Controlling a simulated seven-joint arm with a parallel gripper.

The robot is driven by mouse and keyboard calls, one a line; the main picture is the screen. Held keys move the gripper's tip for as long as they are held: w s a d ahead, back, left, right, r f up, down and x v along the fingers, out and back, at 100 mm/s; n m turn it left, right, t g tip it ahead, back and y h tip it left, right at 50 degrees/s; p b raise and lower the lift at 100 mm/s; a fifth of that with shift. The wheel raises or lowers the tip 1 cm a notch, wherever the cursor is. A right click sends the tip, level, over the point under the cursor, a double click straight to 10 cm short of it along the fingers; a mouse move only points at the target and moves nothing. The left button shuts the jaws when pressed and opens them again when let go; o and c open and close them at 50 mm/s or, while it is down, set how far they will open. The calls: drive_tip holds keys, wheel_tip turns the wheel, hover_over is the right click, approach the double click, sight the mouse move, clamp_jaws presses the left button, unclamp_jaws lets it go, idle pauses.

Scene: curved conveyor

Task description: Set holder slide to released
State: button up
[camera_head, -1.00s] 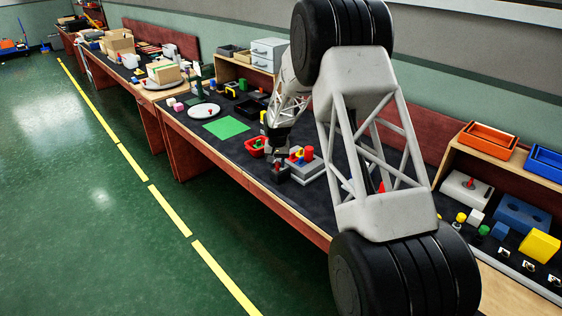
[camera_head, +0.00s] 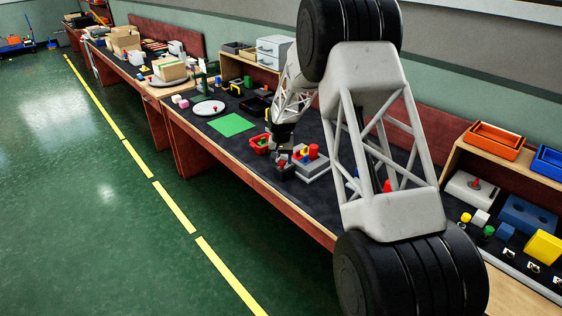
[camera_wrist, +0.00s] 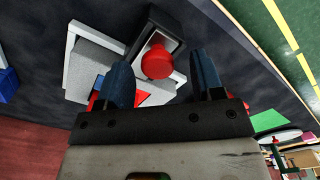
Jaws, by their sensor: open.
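The holder appears to be the light grey block fixture (camera_head: 315,172) on the dark bench mat, with red and yellow parts on top. In the wrist view, a red round knob (camera_wrist: 157,62) stands on a dark, grey-edged block (camera_wrist: 160,22), which looks like the slide. My gripper (camera_wrist: 163,78) is open, its two blue fingers on either side of the knob in the picture, with gaps visible. I cannot tell the height of the fingertips over it. In the head view, my gripper (camera_head: 283,160) is low at the fixture's left side, and its fingertips are hard to make out.
A red bin (camera_head: 259,146) sits just left of the fixture. A green mat (camera_head: 231,124) and a white plate (camera_head: 208,107) lie farther along the bench. Orange and blue trays (camera_head: 495,141) and several blocks are at the right. The bench's front edge is close to the fixture.

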sight(281, 162)
drive_tip(key=shift+r, duration=3.45)
drive_tip(key=shift+s+r, duration=0.1)
drive_tip(key=shift+r, duration=0.1)
drive_tip(key=s+d+r, duration=0.5)
drive_tip(key=s+r, duration=0.3)
drive_tip(key=s, duration=0.1)
drive_tip(key=s+d+r+t, duration=0.1)
drive_tip(key=s+d+r, duration=0.55)
drive_tip(key=s, duration=0.35)
drive_tip(key=s+d+r, duration=0.4)
drive_tip(key=s+r, duration=0.4)
drive_tip(key=s, duration=0.1)
drive_tip(key=s+d, duration=0.2)
drive_tip(key=s, duration=0.9)
drive_tip(key=s+d+t, duration=0.1)
drive_tip(key=s+d, duration=0.2)
drive_tip(key=s, duration=0.8)
drive_tip(key=s+d, duration=0.3)
drive_tip(key=s, duration=0.9)
drive_tip(key=shift+d+f+t, duration=0.25)
drive_tip(key=shift+t, duration=0.05)
